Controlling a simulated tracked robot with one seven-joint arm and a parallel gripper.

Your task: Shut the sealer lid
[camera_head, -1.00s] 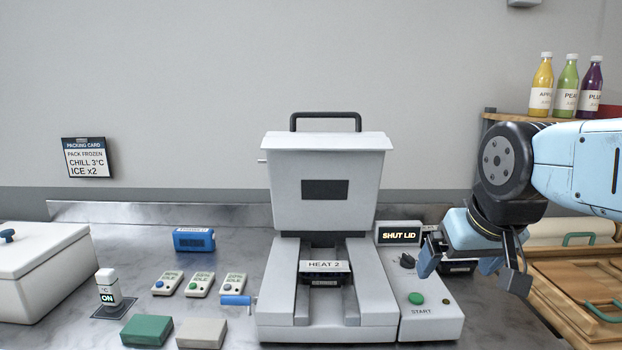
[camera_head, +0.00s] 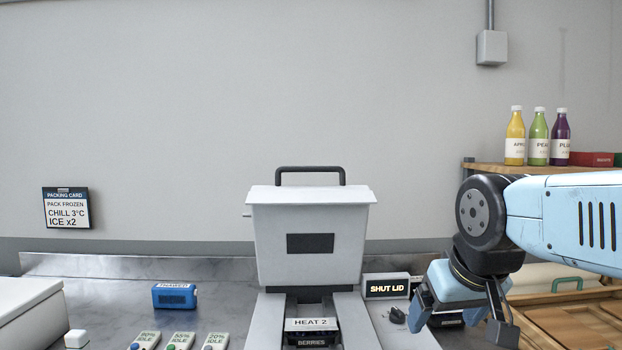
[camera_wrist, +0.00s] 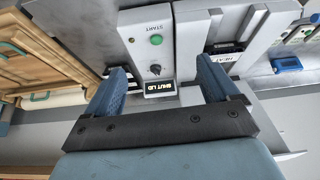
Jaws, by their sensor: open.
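The sealer (camera_head: 262,325) stands in the middle of the head view. Its white lid (camera_head: 275,245) is raised upright at the back, with a black bar handle (camera_head: 310,170) on top. A tray labelled HEAT 2 (camera_head: 311,324) and BERRIES sits between the base rails. The lit display (camera_head: 387,288) beside it reads SHUT LID; it also shows in the wrist view (camera_wrist: 160,88). My gripper (camera_head: 456,318) is open and empty, right of the lid and lower than its handle. In the wrist view, the display and START button (camera_wrist: 156,40) show between or beyond my fingers.
Several bottles (camera_head: 540,140) stand on a wooden shelf at the back right. A wooden crate (camera_head: 560,325) lies below my arm. A blue pack (camera_head: 174,296), small timers (camera_head: 180,341) and a white box (camera_head: 25,315) are at left. Space above the lid handle is clear.

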